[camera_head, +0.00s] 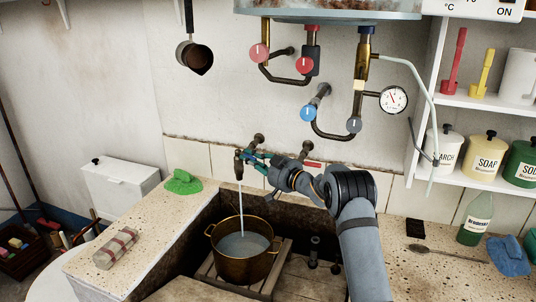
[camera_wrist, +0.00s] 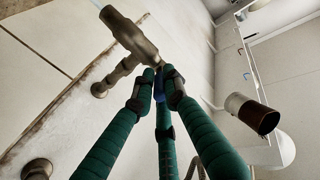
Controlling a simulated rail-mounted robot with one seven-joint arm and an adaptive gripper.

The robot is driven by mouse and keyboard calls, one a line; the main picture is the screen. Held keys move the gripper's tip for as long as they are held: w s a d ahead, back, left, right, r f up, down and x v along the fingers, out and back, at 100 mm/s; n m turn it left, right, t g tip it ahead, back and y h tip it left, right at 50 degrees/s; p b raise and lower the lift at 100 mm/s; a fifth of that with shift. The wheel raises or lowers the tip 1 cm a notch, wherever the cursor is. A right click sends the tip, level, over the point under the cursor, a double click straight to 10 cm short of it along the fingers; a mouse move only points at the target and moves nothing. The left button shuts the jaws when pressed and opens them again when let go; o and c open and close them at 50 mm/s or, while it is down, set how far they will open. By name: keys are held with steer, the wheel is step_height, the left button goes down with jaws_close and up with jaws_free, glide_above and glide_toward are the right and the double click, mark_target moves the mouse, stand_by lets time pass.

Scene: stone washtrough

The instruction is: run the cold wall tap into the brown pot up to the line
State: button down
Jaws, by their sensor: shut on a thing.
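The brown pot (camera_head: 238,270) stands in the stone trough on a wooden slatted rack, below the cold wall tap (camera_head: 239,165). A thin stream of water (camera_head: 241,205) runs from the tap's spout into it. Pale water (camera_head: 243,244) shows inside, below the rim; I cannot make out the line. My gripper (camera_head: 256,158) is at the tap, shut on its blue handle. In the wrist view the brass tap body (camera_wrist: 128,33) is just beyond the fingertips, and the blue handle (camera_wrist: 159,88) shows between the green fingers (camera_wrist: 160,84), which partly hide it.
A second wall tap with a red handle (camera_head: 312,164) is just right of my gripper. Pipes with blue (camera_head: 308,113) and red knobs (camera_head: 260,53) are above. A green cloth (camera_head: 183,182) and wrapped bar (camera_head: 116,248) lie on the left ledge. A bottle (camera_head: 475,220) stands right.

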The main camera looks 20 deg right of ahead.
steer(key=shift+r, duration=0.3)
steer(key=c, duration=2.1)
jaws_free()
steer(key=o, duration=0.3)
steer(key=shift+f, duration=0.15)
steer(key=shift+o, duration=0.2)
steer(key=v, duration=1.2)
